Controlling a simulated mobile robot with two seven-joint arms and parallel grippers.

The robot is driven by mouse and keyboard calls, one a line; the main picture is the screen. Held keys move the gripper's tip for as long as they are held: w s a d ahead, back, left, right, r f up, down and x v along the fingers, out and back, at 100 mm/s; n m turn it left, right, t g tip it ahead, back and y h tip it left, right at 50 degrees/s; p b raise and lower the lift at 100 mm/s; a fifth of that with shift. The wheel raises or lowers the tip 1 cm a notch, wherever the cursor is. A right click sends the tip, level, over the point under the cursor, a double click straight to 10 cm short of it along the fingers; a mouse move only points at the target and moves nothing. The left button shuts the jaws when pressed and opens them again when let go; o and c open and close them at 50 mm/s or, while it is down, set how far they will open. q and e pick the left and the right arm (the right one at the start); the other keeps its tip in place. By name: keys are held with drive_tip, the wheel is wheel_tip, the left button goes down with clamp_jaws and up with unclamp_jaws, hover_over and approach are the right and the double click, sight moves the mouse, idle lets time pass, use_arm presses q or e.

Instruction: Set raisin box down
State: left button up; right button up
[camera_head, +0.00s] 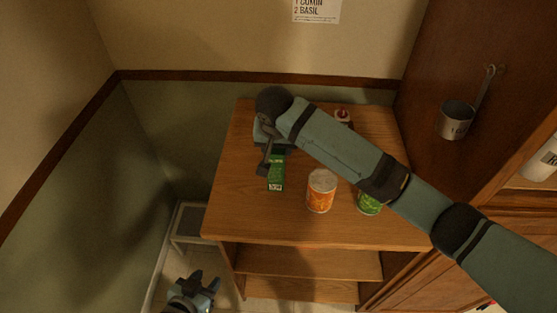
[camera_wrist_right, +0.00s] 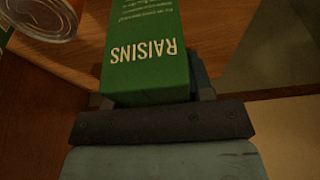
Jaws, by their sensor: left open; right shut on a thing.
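The green raisin box (camera_head: 276,172) is over the left part of the wooden counter top (camera_head: 260,215). In the right wrist view the box (camera_wrist_right: 148,50) shows the word RAISINS upside down. My right gripper (camera_head: 265,158) is shut on the box; its fingers (camera_wrist_right: 155,92) are partly hidden behind it. I cannot tell whether the box touches the counter. My left gripper (camera_head: 197,291) is open and empty, low in the head view, in front of the counter and left of it.
An orange can (camera_head: 321,190) stands right of the box. A small red-topped jar (camera_head: 342,115) is behind the arm. A metal cup (camera_head: 455,118) hangs at right. The counter's front left is clear.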

drive_tip(key=shift+f, duration=3.05)
drive_tip(key=o, duration=1.2)
drive_tip(key=shift+f, duration=0.1)
